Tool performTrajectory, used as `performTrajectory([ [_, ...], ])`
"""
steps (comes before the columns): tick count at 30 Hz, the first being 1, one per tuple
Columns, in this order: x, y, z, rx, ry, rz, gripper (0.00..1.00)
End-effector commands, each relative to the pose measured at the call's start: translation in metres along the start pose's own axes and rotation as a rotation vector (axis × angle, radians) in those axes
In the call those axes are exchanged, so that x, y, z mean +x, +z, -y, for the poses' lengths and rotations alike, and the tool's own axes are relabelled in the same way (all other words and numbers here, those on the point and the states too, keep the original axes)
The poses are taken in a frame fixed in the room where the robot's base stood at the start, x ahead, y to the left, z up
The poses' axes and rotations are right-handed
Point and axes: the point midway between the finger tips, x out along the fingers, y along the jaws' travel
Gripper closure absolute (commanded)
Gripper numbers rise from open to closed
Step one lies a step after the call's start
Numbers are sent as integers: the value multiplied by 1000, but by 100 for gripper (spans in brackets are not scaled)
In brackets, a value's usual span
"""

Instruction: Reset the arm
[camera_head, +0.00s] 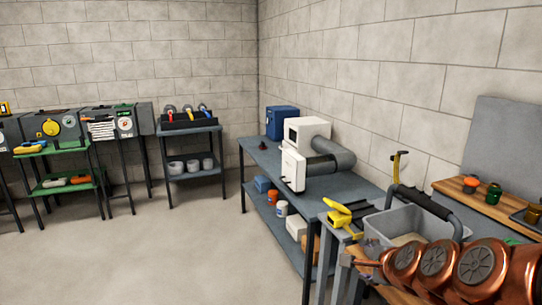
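Copper-coloured links of my arm (470,268) with round grey caps fill the bottom right corner, in front of the near bench. The arm runs out of the picture there. Brushes with red, yellow and blue handles (188,112) stand in a black rack (176,125) on a small table at the back.
A long grey bench (345,187) along the right wall carries a white machine with a grey duct (333,158) and a blue box (282,122). A grey tub (378,228) and yellow tool (345,212) stand nearer. The floor (190,255) at left is clear.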

Motion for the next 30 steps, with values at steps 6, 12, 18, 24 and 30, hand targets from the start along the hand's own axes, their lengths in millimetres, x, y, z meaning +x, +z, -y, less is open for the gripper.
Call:
performTrajectory([
  [6,-17,46,-91,-448,272,155,38],
  [12,-55,59,-172,-837,513,321,38],
  [18,-103,53,-236,-1135,728,503,38],
  [24,-140,41,-270,-1302,866,639,38],
  [30,-172,30,-293,-1409,975,757,38],
])
